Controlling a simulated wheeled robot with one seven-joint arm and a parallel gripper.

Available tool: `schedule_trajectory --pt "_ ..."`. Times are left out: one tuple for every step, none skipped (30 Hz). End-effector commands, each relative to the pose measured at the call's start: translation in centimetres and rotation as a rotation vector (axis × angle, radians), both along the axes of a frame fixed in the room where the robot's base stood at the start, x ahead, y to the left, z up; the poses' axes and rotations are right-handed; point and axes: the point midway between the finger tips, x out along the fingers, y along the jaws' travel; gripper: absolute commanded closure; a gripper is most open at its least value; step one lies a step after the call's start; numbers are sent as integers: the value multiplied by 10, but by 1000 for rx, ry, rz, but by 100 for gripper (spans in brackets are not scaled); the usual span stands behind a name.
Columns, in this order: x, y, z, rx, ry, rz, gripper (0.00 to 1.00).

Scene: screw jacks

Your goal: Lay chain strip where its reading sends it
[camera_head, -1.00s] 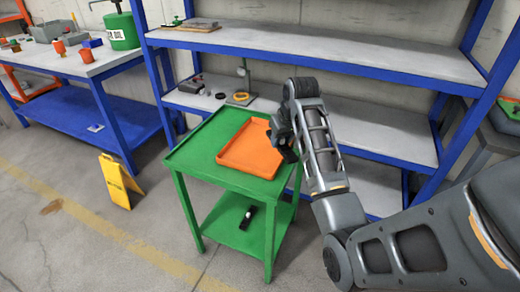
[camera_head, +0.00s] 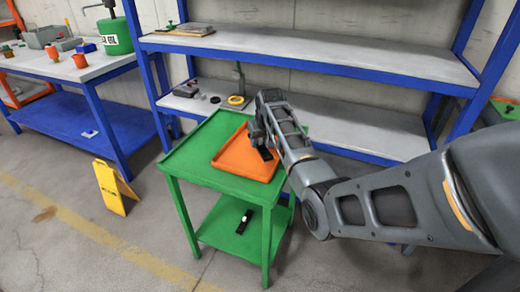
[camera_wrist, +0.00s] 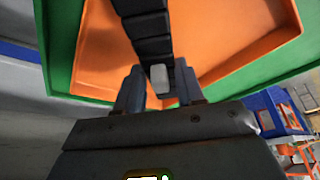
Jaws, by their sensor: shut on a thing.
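My gripper (camera_wrist: 158,90) is shut on a black segmented chain strip (camera_wrist: 150,35), which runs away from the fingers toward the top of the wrist view. A light grey block shows at the near end of the strip, between the fingers. In the head view my gripper (camera_head: 257,138) is over the orange tray (camera_head: 235,160), and part of the black strip (camera_head: 266,154) shows just below it. The tray lies on top of the green cart (camera_head: 190,155). I cannot tell whether the strip touches the tray floor.
A dark object with a pale part (camera_head: 244,221) lies on the cart's lower shelf. A gauge stand (camera_head: 239,85) and a yellow ring (camera_head: 236,100) are on the blue rack behind. A yellow floor sign (camera_head: 113,187) stands left of the cart. A workbench is farther left.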

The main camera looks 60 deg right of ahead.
Motion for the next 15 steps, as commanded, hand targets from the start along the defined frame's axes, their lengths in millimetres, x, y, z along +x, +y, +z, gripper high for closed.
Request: schedule_trajectory --pt "-1 0 -7 2 2 -1 100" --pt "-1 0 -11 2 2 -1 100" --pt "-1 1 -18 3 3 -1 100" --pt "-1 1 -22 2 2 -1 100" --pt "-1 0 -26 2 2 -1 100" --pt "-1 1 -30 3 1 -1 100" --pt "-1 0 -32 2 0 -1 100" --pt "-1 0 -34 2 0 -1 100" --pt "-1 0 -35 2 0 -1 100" --pt "-1 0 -36 1 0 0 100" --pt "-1 0 -36 1 -1 0 100" --pt "-1 0 -36 1 -1 0 100" --pt "0 0 -36 1 -1 0 100" --pt "0 0 -36 1 -1 0 100" --pt "-1 0 -36 0 0 0 100"
